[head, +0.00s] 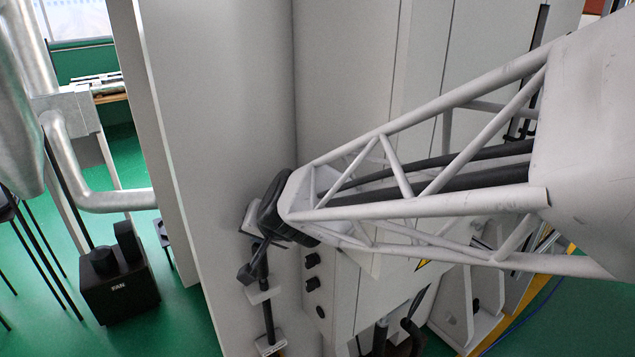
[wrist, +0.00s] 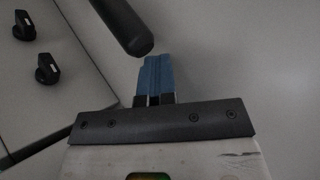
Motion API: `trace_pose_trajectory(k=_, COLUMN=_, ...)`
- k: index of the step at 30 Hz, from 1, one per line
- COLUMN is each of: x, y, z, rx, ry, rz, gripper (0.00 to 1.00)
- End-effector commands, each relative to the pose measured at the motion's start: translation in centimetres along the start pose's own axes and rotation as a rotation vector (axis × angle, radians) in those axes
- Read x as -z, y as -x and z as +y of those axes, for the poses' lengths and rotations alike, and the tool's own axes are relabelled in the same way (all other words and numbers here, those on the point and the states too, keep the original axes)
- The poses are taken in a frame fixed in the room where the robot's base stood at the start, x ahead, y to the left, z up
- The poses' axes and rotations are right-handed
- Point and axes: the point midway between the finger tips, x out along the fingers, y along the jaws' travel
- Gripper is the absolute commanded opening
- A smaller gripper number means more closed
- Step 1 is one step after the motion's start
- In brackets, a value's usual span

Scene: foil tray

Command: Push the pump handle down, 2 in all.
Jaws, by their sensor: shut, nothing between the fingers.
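The pump handle (wrist: 125,25) is a dark bar with a blunt end, entering from the top of the wrist view. My gripper (wrist: 156,60) has its blue fingers shut together, with nothing between them. The fingertips show just below and right of the bar's end; I cannot tell whether they touch. In the head view a slanted dark piece, likely the handle (head: 247,273), shows beside the wall below the end of my arm, above a dark upright rod (head: 268,319). My fingers cannot be made out in the head view.
A grey cabinet (head: 345,70) with black knobs (head: 312,284) stands close behind; its knobs also show in the wrist view (wrist: 46,68). A black box marked FAN (head: 118,293) stands on the green floor at left. Metal ducts (head: 110,200) run along the left.

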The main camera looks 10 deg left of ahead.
Motion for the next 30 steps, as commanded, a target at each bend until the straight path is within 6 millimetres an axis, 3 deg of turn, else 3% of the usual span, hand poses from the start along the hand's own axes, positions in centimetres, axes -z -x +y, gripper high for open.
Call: trace_pose_trajectory(k=30, x=1.9, y=2.5, z=-1.9, rx=0.0, ry=0.0, rz=0.0, gripper=0.0)
